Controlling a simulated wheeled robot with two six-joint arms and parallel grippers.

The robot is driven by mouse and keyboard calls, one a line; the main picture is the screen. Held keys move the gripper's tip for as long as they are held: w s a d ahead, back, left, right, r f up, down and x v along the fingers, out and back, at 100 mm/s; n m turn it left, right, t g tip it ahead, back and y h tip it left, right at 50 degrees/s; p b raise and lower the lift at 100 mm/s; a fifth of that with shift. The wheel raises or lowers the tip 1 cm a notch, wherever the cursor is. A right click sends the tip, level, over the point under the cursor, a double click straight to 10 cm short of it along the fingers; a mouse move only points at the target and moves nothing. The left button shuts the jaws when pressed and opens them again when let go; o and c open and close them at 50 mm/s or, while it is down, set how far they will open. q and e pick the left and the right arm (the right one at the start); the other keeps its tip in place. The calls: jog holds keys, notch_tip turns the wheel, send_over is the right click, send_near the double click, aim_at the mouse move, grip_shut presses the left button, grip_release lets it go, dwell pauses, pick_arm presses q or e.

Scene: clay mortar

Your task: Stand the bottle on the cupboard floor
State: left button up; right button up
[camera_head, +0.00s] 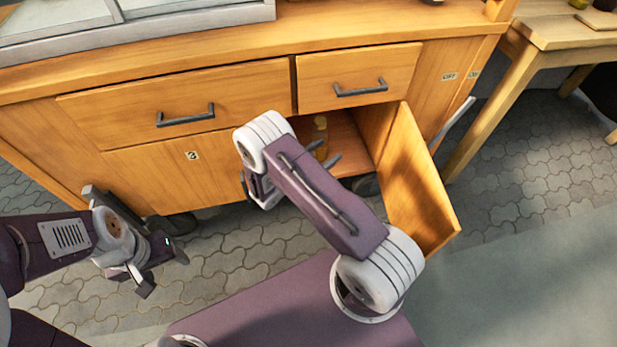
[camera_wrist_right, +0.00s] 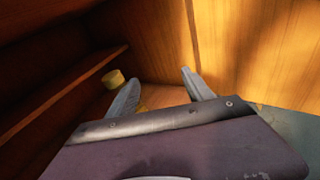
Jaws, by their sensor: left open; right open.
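The yellow-brown bottle (camera_head: 320,126) shows inside the open cupboard in the head view and looks roughly upright. My right gripper (camera_head: 325,154) is open, with its fingers at the cupboard opening close to the bottle. In the right wrist view the bottle's yellow top (camera_wrist_right: 113,79) shows left of the left finger, and a yellow patch shows low between the fingers (camera_wrist_right: 160,74). Most of the bottle is hidden there, and I cannot tell whether a finger touches it. The cupboard floor (camera_head: 349,158) is partly visible. My left gripper (camera_head: 165,272) is open and empty, left of the cupboard opening.
The cupboard door (camera_head: 419,185) stands open to the right of my right arm. A closed drawer (camera_head: 357,77) is above the opening. A shelf edge (camera_wrist_right: 65,92) runs along the left in the wrist view. A wooden table (camera_head: 565,28) stands at right.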

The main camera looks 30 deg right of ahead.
jog(key=s+a+r+m+g+y, duration=0.2)
jog(key=s+m+g+y, duration=0.2)
jog(key=s+m, duration=0.3)
jog(key=s+a+r+m+g+y, duration=0.2)
jog(key=s+m+g+y, duration=0.25)
jog(key=s, duration=0.55)
jog(key=a+r+m+t+y, duration=0.3)
jog(key=a+m+t+y, duration=0.1)
jog(key=a+m+y, duration=0.3)
jog(key=a+m, duration=0.2)
jog(key=a, duration=0.1)
jog(key=shift+s+a+r+m, duration=0.15)
jog(key=shift+r+m, duration=0.05)
jog(key=shift+m, duration=0.15)
jog(key=shift+r+t, duration=0.1)
jog(key=shift+t, duration=0.15)
